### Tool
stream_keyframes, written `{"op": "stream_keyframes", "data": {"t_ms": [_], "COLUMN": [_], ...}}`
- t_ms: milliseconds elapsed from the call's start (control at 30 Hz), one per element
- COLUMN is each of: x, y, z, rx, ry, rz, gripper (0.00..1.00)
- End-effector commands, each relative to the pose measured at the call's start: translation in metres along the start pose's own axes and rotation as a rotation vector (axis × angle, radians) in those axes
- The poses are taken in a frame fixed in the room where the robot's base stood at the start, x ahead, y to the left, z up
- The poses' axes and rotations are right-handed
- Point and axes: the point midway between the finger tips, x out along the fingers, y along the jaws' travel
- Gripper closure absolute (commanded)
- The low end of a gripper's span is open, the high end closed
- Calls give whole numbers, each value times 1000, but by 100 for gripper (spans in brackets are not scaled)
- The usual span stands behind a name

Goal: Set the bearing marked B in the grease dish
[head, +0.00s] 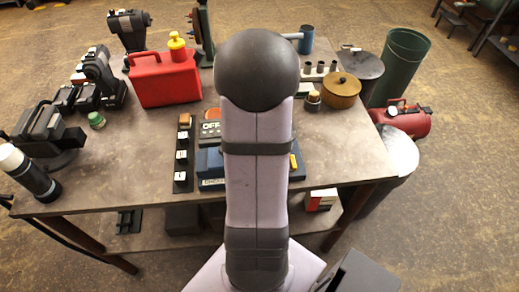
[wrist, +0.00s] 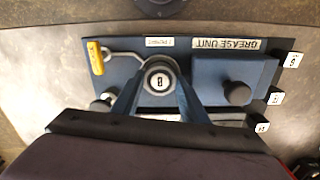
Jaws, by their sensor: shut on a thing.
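My gripper (wrist: 160,82) is shut on a round, light-rimmed bearing (wrist: 160,68) in the wrist view. The bearing's pale face carries a dark mark, too small to read surely as B. Its face points at the camera, over the blue grease unit (wrist: 205,62), whose label reads GREASE UNIT. I cannot make out the grease dish; the bearing and fingers cover part of the unit. I cannot tell whether the bearing touches anything below. In the head view my arm hides my gripper and most of the grease unit (head: 211,160).
A yellow-ended lever (wrist: 95,57) and a dark-knobbed blue block (wrist: 237,92) are on the unit. A strip with white labels (head: 181,155) lies beside it. A red can (head: 165,82) and a brown pot (head: 341,92) stand farther back.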

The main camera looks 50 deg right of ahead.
Motion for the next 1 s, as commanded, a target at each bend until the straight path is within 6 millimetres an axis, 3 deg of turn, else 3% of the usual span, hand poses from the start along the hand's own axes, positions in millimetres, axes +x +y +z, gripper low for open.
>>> {"op": "stream_keyframes", "data": {"t_ms": [300,333,367,733,1000], "x": [6,6,6,4,-13], "y": [0,0,0,0,0], "z": [0,0,0,0,0], "rx": [0,0,0,0,0], "ry": [1,1,1,-1,0], "rz": [0,0,0,0,0], "gripper": [88,55,52,52,52]}}
